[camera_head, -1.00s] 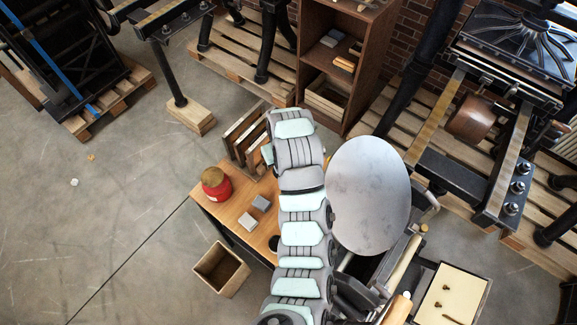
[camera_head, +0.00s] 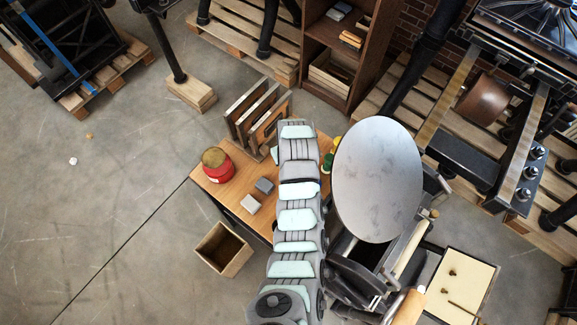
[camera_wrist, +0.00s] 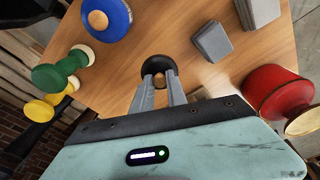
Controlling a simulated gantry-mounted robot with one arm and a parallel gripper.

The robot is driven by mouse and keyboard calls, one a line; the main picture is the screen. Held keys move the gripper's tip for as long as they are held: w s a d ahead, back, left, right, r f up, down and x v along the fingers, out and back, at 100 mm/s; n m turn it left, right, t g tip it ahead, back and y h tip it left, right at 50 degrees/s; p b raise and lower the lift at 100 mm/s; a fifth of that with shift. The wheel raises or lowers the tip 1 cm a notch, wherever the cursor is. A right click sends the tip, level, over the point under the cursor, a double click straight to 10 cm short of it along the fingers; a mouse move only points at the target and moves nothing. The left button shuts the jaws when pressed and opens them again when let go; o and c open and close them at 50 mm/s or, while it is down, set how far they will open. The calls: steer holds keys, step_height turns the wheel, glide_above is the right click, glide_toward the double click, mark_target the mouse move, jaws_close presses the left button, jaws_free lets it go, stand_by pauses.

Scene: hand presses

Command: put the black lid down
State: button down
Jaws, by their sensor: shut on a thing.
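My gripper (camera_wrist: 160,80) is shut on the black lid (camera_wrist: 159,62), a small dark round piece pinched between the fingertips. The lid is over the wooden table (camera_wrist: 130,75) in the wrist view. Whether it touches the tabletop or hangs just above it, I cannot tell. Its far edge shows clearly; the rest is partly covered by the fingers. In the head view my arm hides both the gripper and the lid.
On the table (camera_head: 217,191) stand a red jar (camera_head: 214,170), grey blocks (camera_wrist: 212,42), a blue round piece (camera_wrist: 120,22), a green piece (camera_wrist: 62,67) and a yellow one (camera_wrist: 52,104). A press with a grey disc (camera_head: 378,180) stands right of my arm.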

steer(key=shift+f, duration=2.35)
steer(key=shift+f, duration=0.2)
steer(key=c, duration=1.3)
jaws_free()
steer(key=shift+r, duration=0.1)
